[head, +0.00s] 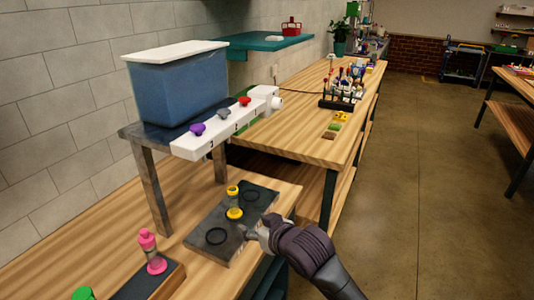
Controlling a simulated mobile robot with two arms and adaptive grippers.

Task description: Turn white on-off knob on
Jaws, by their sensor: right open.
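A white control bar (215,137) is fixed along the front of a small raised stand. The white knob (277,102) sticks out at the bar's right end. Purple (197,129), grey (223,113) and red (244,101) knobs sit along its top, beside printed numbers. My right gripper (247,232) is open and empty. It is low over the right side of the dark mat, well below and apart from the white knob. Its fingertips are small in the picture. My left gripper is not in view.
A blue tank (180,85) with a white lid stands on the stand's top (150,130). A yellow-capped vial (234,203) and black rings are on the dark mat (216,222). A rack (341,103) stands on the far bench.

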